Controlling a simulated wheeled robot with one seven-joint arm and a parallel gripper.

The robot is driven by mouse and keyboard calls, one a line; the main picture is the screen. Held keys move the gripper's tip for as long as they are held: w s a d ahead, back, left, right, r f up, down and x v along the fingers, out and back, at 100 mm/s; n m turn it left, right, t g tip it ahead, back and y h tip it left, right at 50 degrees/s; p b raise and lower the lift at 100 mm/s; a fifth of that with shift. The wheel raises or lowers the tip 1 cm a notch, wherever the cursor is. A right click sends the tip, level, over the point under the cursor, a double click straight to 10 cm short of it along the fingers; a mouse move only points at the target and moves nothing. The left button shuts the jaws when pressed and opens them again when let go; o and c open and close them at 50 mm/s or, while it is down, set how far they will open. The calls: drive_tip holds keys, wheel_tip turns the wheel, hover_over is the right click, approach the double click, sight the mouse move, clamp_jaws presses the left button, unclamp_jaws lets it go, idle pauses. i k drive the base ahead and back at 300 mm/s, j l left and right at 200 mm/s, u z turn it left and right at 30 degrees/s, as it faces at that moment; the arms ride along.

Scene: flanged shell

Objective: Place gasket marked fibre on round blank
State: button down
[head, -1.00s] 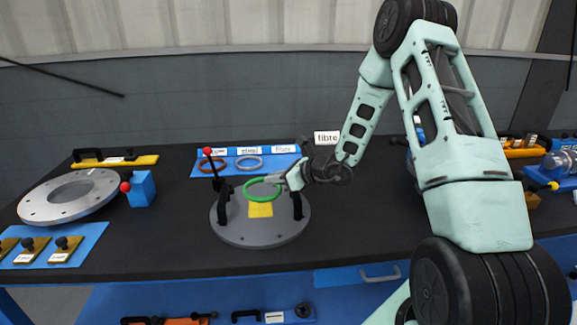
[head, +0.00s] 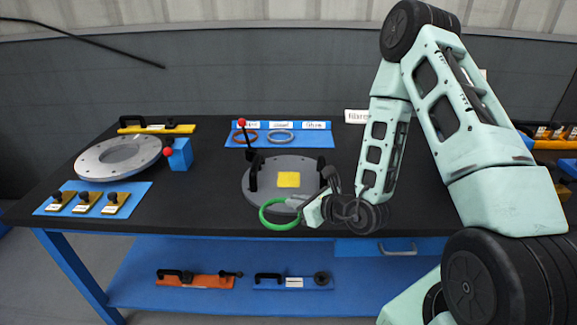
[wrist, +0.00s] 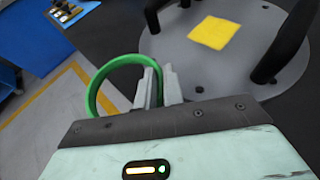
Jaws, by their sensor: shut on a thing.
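A green ring, the gasket (head: 268,222), is held at its right side by my gripper (head: 308,209). In the wrist view the green ring (wrist: 97,88) stands up at the left finger of my gripper (wrist: 158,88), tilted, above the floor side of the table edge. The blank (wrist: 160,48) also shows beyond the fingers in the wrist view. The ring is in front of the blank and apart from its centre.
A blue tray (head: 322,141) behind the blank holds a brown ring (head: 245,136) and a grey-blue ring (head: 280,136), with a bare place under the right label. A grey flange (head: 90,170) lies at the left. A lower blue shelf (head: 225,255) holds tools.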

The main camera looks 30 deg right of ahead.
sight(290, 179)
drive_tip(key=i+j+z, duration=0.25)
drive_tip(key=j, duration=0.4)
drive_tip(key=i+j+z, duration=0.1)
drive_tip(key=j+z, duration=0.15)
drive_tip(key=j, duration=0.45)
drive_tip(key=j+z, duration=0.3)
drive_tip(key=j, duration=0.4)
drive_tip(key=i+j+z, duration=0.25)
drive_tip(key=j+z, duration=0.25)
drive_tip(key=j, duration=0.65)
drive_tip(key=j+z, duration=0.45)
drive_tip(key=j, duration=0.7)
drive_tip(key=i+j, duration=0.25)
drive_tip(key=i, duration=0.15)
